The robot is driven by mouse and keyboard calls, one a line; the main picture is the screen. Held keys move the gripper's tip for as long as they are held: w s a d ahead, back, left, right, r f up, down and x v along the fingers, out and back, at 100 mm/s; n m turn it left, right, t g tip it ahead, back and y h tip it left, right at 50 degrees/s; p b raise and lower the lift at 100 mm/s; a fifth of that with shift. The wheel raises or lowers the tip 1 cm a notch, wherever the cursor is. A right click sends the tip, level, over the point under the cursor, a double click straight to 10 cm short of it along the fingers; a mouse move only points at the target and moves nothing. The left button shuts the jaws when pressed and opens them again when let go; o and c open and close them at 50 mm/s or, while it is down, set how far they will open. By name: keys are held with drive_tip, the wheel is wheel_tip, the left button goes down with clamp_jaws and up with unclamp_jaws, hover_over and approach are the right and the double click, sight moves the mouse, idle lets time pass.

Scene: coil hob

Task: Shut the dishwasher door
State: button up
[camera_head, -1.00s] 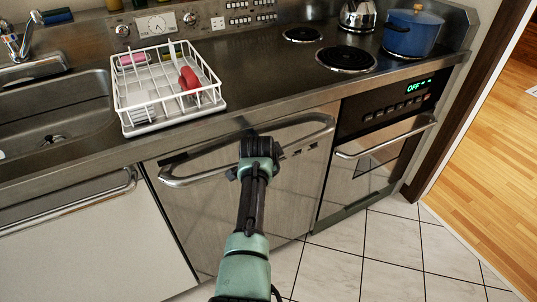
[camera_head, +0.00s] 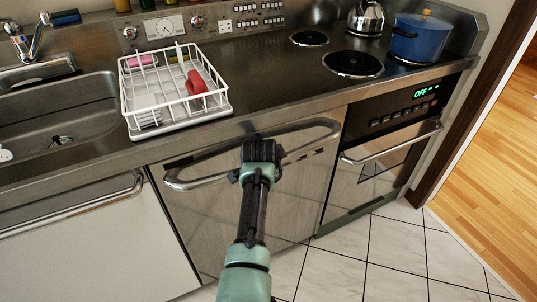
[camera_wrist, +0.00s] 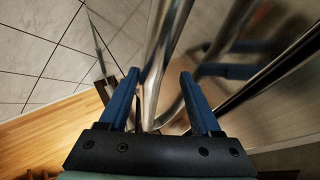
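The dishwasher door (camera_head: 225,215) is the steel front panel in the middle, below the counter. It stands upright and looks shut or nearly so; I cannot tell whether it is fully flush. Its curved bar handle (camera_head: 312,128) runs across the top. My gripper (camera_head: 262,142) is at the middle of this handle and hides part of it. In the wrist view, the blue fingers of my gripper (camera_wrist: 159,74) are apart, with the shiny handle bar (camera_wrist: 156,50) running between them. A clear space shows between the bar and the right finger.
An oven (camera_head: 385,165) with its own handle is on the right, and a white cabinet front (camera_head: 95,250) on the left. A dish rack (camera_head: 175,130) stands on the counter above. Tiled floor (camera_head: 380,260) is clear.

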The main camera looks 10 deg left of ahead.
drive_tip(key=p+v, duration=0.3)
drive_tip(key=v, duration=0.8)
drive_tip(key=shift+s+r, duration=0.25)
drive_tip(key=s+d+r+n+t, duration=0.1)
drive_tip(key=d+r+n+t, duration=0.15)
drive_tip(key=r, duration=0.65)
drive_tip(key=d+r+n+t, duration=0.15)
drive_tip(key=r+t, duration=0.25)
drive_tip(key=r, duration=0.6)
drive_tip(key=s+d+r+n+t, duration=0.1)
drive_tip(key=d+r+t, duration=0.15)
drive_tip(key=r, duration=0.65)
drive_tip(key=s+d+r+n+t, duration=0.2)
drive_tip(key=s+r+n+t, duration=0.55)
drive_tip(key=s+r, duration=1.25)
wheel_tip(320, 180, up, 16)
drive_tip(key=m+t+p, duration=0.1)
drive_tip(key=t+p, duration=0.1)
drive_tip(key=p, duration=1.2)
drive_tip(key=shift+s+d+r, duration=0.15)
drive_tip(key=shift+s+r, duration=0.05)
drive_tip(key=shift+s, duration=0.1)
